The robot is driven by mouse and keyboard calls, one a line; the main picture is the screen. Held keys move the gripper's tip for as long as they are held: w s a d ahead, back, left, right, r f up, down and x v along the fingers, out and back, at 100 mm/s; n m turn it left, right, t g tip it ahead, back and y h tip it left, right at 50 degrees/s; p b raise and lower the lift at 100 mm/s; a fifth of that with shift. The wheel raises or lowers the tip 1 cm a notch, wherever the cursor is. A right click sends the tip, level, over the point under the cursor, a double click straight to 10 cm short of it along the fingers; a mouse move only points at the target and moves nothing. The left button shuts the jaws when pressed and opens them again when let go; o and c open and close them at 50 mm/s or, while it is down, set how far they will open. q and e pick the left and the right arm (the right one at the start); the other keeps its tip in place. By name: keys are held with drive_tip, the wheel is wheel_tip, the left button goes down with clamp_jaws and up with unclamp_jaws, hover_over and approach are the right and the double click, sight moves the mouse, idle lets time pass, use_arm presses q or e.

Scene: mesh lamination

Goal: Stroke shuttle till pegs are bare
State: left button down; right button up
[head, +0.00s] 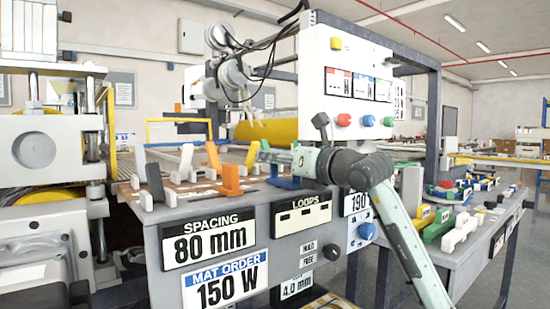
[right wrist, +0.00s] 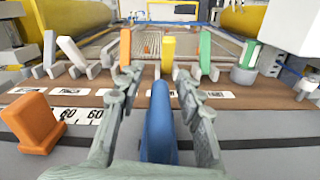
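A blue upright handle (right wrist: 160,125) stands between the fingers of my right gripper (right wrist: 157,82) in the right wrist view. Gaps show on both sides, so the fingers are apart around it. In the head view the blue piece (head: 284,183) is on the console top below my right gripper (head: 283,159). A row of slanted pegs stands beyond: white (right wrist: 71,52), orange (right wrist: 125,48), yellow (right wrist: 168,52), green (right wrist: 205,50) and more white ones. Wires or strands stretch behind them (right wrist: 150,35). I cannot tell which piece is the shuttle. My left gripper is not in view.
An orange tilted block (right wrist: 34,122) stands left of the blue handle, by a number scale (right wrist: 80,114). A white control box (head: 345,85) with coloured knobs rises behind my right arm. A side table (head: 470,240) at right carries coloured blocks. A roller machine (head: 45,150) stands at left.

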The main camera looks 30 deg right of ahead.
drive_tip(key=shift+c, duration=0.6)
clamp_jaws()
drive_tip(key=shift+d, duration=0.1)
